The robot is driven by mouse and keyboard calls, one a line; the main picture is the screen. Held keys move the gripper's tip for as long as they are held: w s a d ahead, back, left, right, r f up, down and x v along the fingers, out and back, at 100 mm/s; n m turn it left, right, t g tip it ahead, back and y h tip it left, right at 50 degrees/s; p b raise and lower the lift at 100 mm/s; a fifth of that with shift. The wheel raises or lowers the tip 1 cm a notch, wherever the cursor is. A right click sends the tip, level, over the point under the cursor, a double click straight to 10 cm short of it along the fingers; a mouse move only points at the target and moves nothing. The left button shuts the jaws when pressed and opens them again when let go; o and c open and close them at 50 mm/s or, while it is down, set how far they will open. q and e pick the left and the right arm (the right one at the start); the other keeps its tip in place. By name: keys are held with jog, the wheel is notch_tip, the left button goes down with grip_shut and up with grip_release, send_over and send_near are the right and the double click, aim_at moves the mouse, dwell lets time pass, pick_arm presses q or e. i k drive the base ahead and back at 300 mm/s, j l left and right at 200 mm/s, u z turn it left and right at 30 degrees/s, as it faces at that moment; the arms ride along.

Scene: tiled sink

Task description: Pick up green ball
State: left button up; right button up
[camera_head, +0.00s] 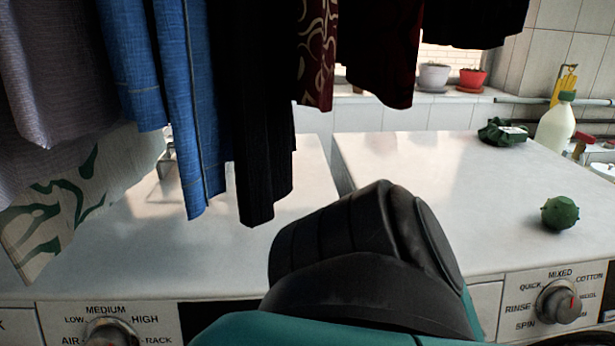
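The green ball (560,212) is dark green with small bumps on it. It rests on the white top of the right-hand machine, near its front right, above the dial. Nothing covers it. A black and teal part of my own arm rises from the bottom middle of the view, to the left of the ball and apart from it. Neither of my grippers shows in this view.
Hanging clothes, among them blue jeans (180,90), fill the upper left. A crumpled dark green cloth item (497,131) and a cream bottle (556,124) stand behind the ball. A dial (558,303) sits below it. The machine top (440,200) left of the ball is clear.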

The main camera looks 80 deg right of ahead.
aim_at(559, 213)
jog(key=i+j+z, duration=0.1)
jog(key=j+z, duration=0.4)
jog(key=z, duration=3.45)
jog(key=i+l, duration=0.1)
jog(key=l, duration=0.25)
jog(key=i+l, duration=0.15)
jog(key=l, duration=0.25)
jog(key=i+l, duration=0.1)
jog(key=l, duration=0.25)
jog(key=i+l+u, duration=0.1)
jog(key=l, duration=0.3)
